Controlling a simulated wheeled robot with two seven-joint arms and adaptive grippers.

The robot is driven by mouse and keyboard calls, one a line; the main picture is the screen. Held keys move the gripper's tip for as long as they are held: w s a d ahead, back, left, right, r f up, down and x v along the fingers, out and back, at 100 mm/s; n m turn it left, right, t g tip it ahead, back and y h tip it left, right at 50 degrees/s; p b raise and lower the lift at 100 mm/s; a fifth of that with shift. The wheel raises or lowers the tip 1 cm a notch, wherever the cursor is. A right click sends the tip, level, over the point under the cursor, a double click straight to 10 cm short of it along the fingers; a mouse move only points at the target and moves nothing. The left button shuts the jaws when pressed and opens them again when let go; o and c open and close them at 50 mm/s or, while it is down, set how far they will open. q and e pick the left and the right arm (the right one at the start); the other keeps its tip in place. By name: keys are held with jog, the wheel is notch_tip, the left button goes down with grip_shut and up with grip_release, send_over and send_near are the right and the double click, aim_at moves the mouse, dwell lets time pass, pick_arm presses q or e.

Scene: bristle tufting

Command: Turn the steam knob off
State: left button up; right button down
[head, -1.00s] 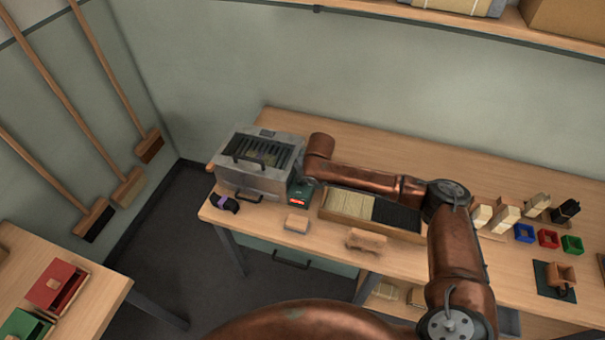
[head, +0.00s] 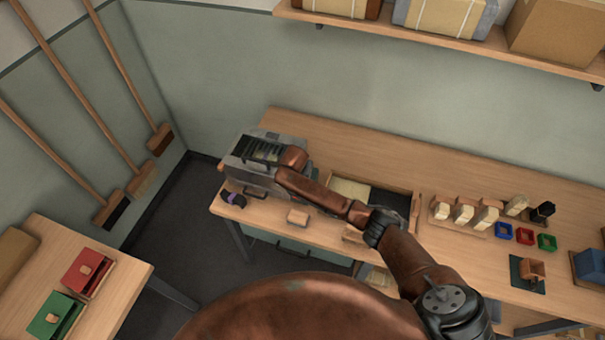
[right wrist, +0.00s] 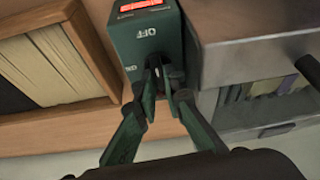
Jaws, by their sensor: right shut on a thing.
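The green control box (right wrist: 150,32) shows in the right wrist view with a lit red display and the marks OFF and ON, which appear upside down. The steam knob is on its face, mostly hidden between my fingertips; its pointing is hard to tell. My right gripper (right wrist: 167,78) is shut on the knob. In the head view my right forearm and wrist cover the control box and the gripper. The grey metal steamer (head: 238,172) stands just left of my wrist, and its side shows in the right wrist view (right wrist: 245,40). My left gripper is not in view.
A wooden tray (right wrist: 88,45) of pale and black bristles lies close beside the control box. A dark handle (right wrist: 308,70) juts from the steamer. A wooden block (head: 298,216) and a dark purple-banded bundle (head: 233,199) lie near the workbench's front edge.

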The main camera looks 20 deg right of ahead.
jog(key=shift+m+p, duration=0.3)
jog(key=shift+m, duration=0.3)
jog(key=c, duration=2)
grip_release()
